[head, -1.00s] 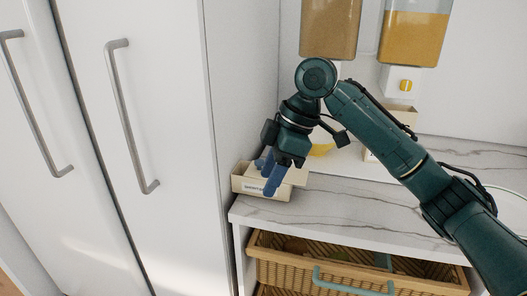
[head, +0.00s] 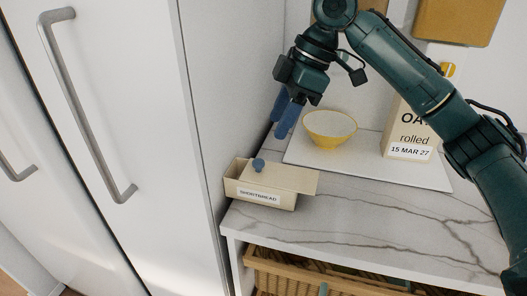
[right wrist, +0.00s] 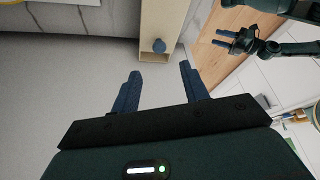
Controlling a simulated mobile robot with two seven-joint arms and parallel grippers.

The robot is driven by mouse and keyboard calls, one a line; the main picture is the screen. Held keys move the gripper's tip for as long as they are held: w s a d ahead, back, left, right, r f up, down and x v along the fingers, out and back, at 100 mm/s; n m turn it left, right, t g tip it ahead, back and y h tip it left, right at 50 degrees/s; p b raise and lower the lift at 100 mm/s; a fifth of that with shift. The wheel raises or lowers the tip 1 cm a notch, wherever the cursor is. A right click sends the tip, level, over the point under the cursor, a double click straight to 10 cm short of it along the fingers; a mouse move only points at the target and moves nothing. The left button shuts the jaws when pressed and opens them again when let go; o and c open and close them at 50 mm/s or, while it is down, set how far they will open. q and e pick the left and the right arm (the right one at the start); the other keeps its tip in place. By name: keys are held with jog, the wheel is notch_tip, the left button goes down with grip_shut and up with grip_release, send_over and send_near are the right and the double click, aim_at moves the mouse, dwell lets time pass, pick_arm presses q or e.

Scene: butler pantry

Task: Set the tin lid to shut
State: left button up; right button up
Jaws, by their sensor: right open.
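The tin (head: 232,189) is a cream box labelled "SHORTBREAD" on the marble counter, beside the tall white cabinet. Its flat cream lid (head: 290,178) has a blue knob (head: 258,164) and sits shifted right, overhanging the tin's right end. The tin's left end looks uncovered. My right gripper (head: 284,113) is open and empty, above and behind the tin, apart from the lid. In the right wrist view the knob (right wrist: 159,46) shows beyond the gap between the fingertips (right wrist: 158,76). My left gripper (right wrist: 226,39) shows small there, open and away from the tin.
A yellow bowl (head: 329,129) and an oats box (head: 409,135) stand on a white tray (head: 437,181) behind and right of the tin. The white cabinet (head: 165,150) closes off the left. The counter (head: 370,212) right of the tin is clear. A wicker drawer (head: 300,283) is below.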

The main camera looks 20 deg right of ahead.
aim_at(259, 162)
jog(key=x, duration=0.9)
jog(key=shift+b, duration=0.35)
jog(key=shift+r, duration=0.1)
jog(key=shift+c, duration=0.6)
grip_shut()
